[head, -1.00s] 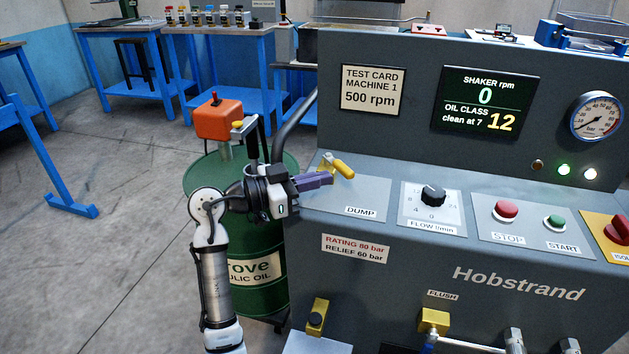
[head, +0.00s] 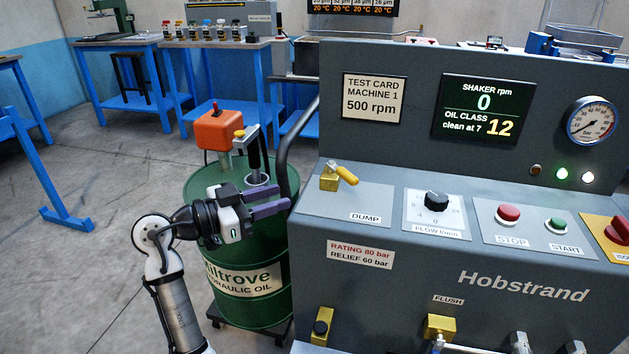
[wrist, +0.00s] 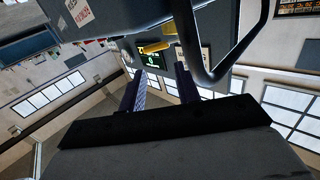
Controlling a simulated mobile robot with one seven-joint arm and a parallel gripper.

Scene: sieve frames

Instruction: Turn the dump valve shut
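The dump valve (head: 329,181) is a yellow body on the sloped panel above the DUMP label. Its yellow lever (head: 347,175) points down to the right. My gripper (head: 288,204) is left of the panel, over the green drum, apart from the valve. Its two purple fingers are spread with a gap and nothing between them. In the wrist view the fingers (wrist: 160,88) also stand apart, and a yellow part, seemingly the valve lever (wrist: 156,47), shows beyond them.
A green oil drum (head: 236,305) with an orange-topped pump (head: 219,130) stands beside the machine. A dark curved rail (head: 286,140) rises close to my gripper. The flow knob (head: 436,200) and red stop button (head: 508,213) are right of the valve.

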